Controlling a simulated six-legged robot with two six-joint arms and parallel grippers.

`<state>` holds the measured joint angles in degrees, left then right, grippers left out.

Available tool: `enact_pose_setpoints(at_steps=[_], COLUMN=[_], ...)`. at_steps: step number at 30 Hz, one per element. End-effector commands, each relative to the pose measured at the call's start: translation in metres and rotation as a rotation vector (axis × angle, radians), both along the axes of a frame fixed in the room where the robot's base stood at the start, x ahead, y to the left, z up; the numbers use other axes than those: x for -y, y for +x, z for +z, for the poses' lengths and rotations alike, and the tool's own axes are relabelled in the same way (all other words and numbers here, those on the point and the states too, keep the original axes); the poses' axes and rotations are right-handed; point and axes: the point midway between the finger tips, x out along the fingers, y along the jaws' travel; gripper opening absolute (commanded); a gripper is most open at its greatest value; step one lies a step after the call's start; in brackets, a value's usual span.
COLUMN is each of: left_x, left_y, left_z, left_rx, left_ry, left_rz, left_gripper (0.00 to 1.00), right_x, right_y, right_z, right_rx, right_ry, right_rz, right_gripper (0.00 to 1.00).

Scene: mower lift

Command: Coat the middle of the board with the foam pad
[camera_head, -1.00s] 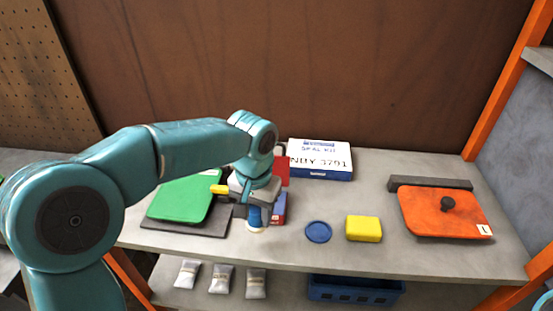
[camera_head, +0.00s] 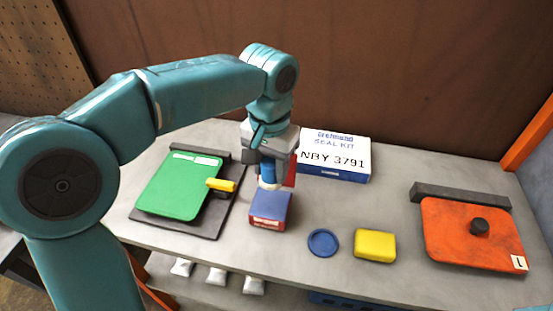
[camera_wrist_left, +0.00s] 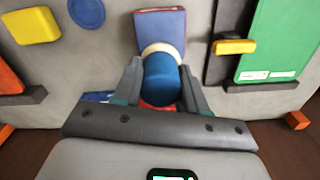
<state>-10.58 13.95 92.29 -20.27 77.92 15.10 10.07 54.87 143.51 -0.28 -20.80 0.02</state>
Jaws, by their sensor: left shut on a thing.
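My left gripper (camera_head: 268,178) points down and is shut on the foam pad (camera_head: 268,182), a blue cylinder with a pale end. In the left wrist view the foam pad (camera_wrist_left: 162,78) sits between the fingers. Its pale end overlaps the edge of a blue-topped red box (camera_head: 270,208); I cannot tell whether they touch. A green board (camera_head: 180,187) lies on a dark base to the left, with a yellow handle (camera_head: 221,184) at its right edge. An orange board (camera_head: 465,240) with a dark knob and a "1" label lies at the right. My right gripper is out of view.
A blue round dish (camera_head: 323,243) and a yellow block (camera_head: 375,246) stand right of the box. A white and blue seal kit box (camera_head: 335,157) stands at the back, with a red piece beside the gripper. Small pale bags (camera_head: 216,275) lie on the lower shelf.

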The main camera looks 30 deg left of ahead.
Motion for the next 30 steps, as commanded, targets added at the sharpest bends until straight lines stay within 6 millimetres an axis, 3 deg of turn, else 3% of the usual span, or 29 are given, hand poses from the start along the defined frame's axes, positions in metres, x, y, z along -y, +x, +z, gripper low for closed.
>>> enact_pose_setpoints(at_steps=[8, 21, 30], left_x=[0.001, 0.002, 0.002], left_y=[-0.006, -0.006, -0.004], left_z=[-0.012, -0.058, -0.059], left_rx=[0.0, 0.0, 0.001], left_ry=[0.0, 0.0, 0.0], left_rz=[-0.002, -0.001, -0.001], left_gripper=[0.17, 0.17, 0.17], right_x=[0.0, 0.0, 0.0], right_y=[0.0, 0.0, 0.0], right_z=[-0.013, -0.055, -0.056], right_rx=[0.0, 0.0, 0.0], right_ry=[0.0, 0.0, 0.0], right_rz=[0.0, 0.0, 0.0], right_gripper=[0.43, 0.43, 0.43])
